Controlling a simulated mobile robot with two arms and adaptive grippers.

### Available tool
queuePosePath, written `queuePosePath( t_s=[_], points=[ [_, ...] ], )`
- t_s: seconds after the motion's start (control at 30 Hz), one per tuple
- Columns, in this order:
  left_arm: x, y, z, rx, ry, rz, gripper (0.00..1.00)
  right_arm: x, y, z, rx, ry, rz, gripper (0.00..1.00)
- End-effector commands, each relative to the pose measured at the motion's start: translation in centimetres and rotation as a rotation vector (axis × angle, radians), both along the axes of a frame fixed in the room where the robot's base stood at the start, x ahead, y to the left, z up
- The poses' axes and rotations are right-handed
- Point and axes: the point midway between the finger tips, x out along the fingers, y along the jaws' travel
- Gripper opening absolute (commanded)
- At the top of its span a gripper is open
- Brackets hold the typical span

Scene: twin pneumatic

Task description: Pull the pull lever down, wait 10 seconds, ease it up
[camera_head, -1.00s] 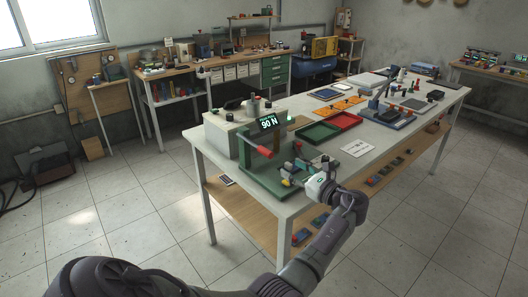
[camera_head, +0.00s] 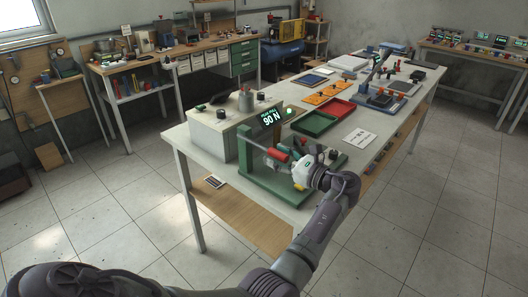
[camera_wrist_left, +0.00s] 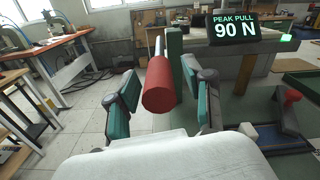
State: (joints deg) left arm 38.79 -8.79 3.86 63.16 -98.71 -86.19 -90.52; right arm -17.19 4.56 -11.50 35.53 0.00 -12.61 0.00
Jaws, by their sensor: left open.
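The pull lever ends in a red cylindrical grip (camera_head: 276,155) on a green stand (camera_head: 262,187) at the near end of the long white table. My left gripper (camera_head: 297,165) is beside the grip in the head view. In the left wrist view, my left gripper's (camera_wrist_left: 163,90) two teal-padded fingers are open, and the red grip (camera_wrist_left: 159,86) shows between them, apart from both pads. A display (camera_head: 269,118) behind the stand reads "PEAK PULL 90 N". My right gripper is out of view.
A pale box (camera_head: 222,130) with black knobs stands left of the display. Green (camera_head: 313,124) and red (camera_head: 337,109) trays and a white card (camera_head: 360,137) lie farther along the table. Another bench (camera_head: 150,65) stands behind.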

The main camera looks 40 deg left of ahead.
Motion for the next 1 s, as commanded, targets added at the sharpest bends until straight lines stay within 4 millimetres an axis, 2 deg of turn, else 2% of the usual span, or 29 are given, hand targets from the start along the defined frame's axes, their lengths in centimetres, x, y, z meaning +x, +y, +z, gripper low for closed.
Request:
queuePosePath(
  t_s=[0.43,0.73,1.0],
  points=[
    [0.01,-0.44,0.04,-0.001,-0.001,-0.001,0.50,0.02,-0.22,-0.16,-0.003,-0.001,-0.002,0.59],
    [0.01,-0.41,0.03,-0.001,-0.001,-0.001,0.00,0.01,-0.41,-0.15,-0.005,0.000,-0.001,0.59],
    [0.02,-0.39,0.06,-0.001,-0.001,-0.001,0.00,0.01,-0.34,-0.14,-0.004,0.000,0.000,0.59]
  ],
)
